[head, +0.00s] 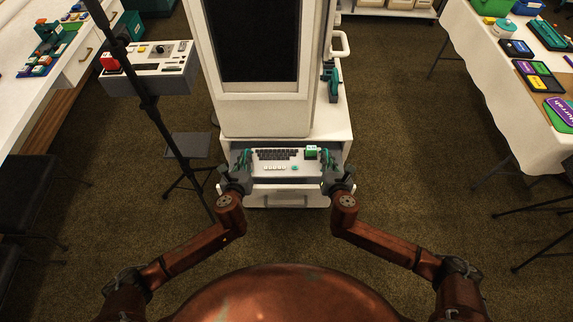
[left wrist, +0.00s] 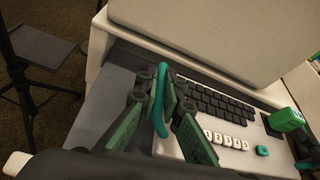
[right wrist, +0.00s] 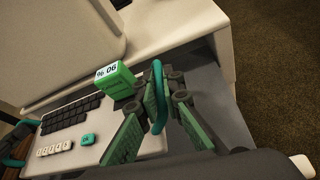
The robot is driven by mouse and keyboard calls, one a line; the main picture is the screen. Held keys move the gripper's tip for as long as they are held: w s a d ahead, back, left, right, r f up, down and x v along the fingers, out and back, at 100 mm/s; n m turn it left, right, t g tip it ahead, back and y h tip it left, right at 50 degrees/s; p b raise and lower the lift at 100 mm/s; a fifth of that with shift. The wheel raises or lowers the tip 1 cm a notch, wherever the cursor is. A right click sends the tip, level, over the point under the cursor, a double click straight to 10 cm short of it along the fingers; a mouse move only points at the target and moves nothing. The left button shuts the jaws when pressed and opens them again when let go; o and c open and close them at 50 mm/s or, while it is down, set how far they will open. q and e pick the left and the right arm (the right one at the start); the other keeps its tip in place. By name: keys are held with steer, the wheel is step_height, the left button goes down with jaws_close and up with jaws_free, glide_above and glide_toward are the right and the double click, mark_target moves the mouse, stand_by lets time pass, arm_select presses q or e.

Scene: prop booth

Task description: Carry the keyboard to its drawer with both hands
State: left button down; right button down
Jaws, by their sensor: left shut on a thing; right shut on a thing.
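The keyboard (head: 273,168) is a pale panel with dark keys, a row of white keys, a teal key and a green block with a display on its right. It lies level in or just over the open drawer (head: 290,195) of the white cabinet. My left gripper (head: 241,161) is shut on the teal handle at its left end; that handle (left wrist: 161,100) shows between the fingers in the left wrist view. My right gripper (head: 329,161) is shut on the right teal handle (right wrist: 159,95). Whether the keyboard touches the drawer floor is hidden.
A white cabinet with a dark screen (head: 254,40) stands right behind the drawer. A black stand pole (head: 150,105) with a control box (head: 150,72) is at the left. Tables with props stand at far left and right (head: 500,85).

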arm_select(q)
steer(key=shift+w+a+f, duration=0.1)
steer(key=shift+w+f, duration=0.1)
steer(key=shift+f, duration=0.2)
arm_select(e)
steer(key=shift+w+f, duration=0.2)
steer(key=shift+f, duration=0.2)
arm_select(q)
steer(key=shift+f, duration=0.2)
arm_select(e)
steer(key=shift+f, duration=0.2)
